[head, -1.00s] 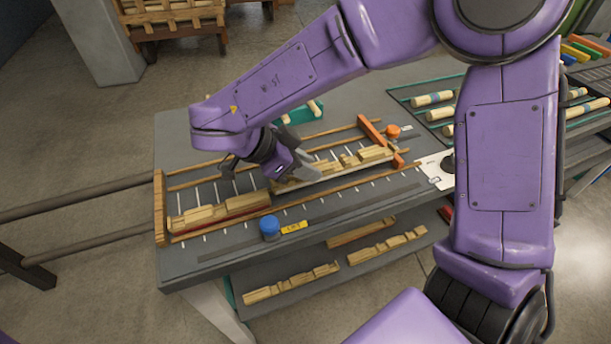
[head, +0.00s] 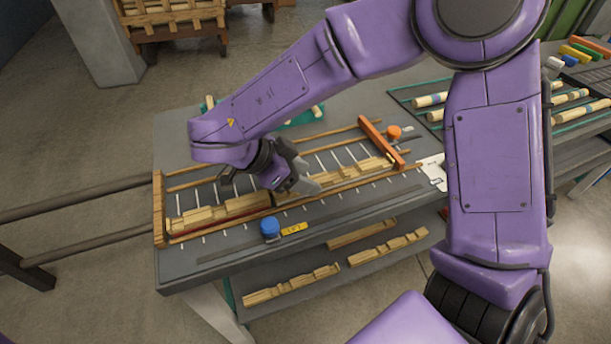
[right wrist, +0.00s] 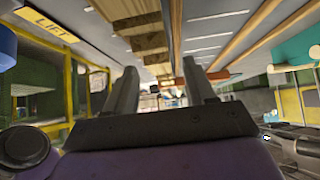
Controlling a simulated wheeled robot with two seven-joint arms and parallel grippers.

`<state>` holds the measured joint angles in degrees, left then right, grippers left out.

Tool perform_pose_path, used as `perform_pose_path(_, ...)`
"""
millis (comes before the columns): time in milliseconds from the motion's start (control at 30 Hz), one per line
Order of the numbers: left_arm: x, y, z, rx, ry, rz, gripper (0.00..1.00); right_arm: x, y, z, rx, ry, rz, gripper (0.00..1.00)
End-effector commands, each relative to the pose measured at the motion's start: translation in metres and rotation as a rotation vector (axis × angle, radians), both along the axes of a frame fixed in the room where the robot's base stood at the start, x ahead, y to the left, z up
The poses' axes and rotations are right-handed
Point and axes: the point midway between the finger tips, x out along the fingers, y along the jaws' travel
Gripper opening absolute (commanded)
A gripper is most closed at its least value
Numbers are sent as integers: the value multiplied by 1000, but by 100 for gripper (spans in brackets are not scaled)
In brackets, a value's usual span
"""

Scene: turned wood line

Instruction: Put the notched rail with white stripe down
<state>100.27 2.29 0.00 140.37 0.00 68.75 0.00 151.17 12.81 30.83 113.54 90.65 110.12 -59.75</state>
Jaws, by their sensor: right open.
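A pale wooden notched rail (head: 350,175) lies in the right part of the slatted frame on the table, in line with another notched rail (head: 215,213) at the left. I cannot make out a white stripe on it now; a pale edge showed along it earlier. My right gripper (head: 307,180) is at its left end and hides part of it. In the right wrist view the two fingers (right wrist: 163,88) stand wide apart, with the notched wood (right wrist: 150,42) beyond them and nothing clamped. My left gripper is not in view.
A blue knob (head: 270,226) and a yellow LIFT label (head: 294,229) are at the table's front. An orange bar (head: 382,142) and an orange knob (head: 394,132) stand at the frame's right end. More notched rails (head: 388,246) lie on the shelf below.

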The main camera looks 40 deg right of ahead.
Motion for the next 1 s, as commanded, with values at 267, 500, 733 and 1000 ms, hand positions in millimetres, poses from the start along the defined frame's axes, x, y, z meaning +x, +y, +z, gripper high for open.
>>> perform_pose_path(267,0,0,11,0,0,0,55,12,49,53,-2,-3,2,55)
perform_pose_path(500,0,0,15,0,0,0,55,17,73,78,-1,0,0,55)
perform_pose_path(733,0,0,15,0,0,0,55,18,75,79,0,1,1,55)
perform_pose_path(1000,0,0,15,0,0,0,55,18,75,79,-1,1,1,55)
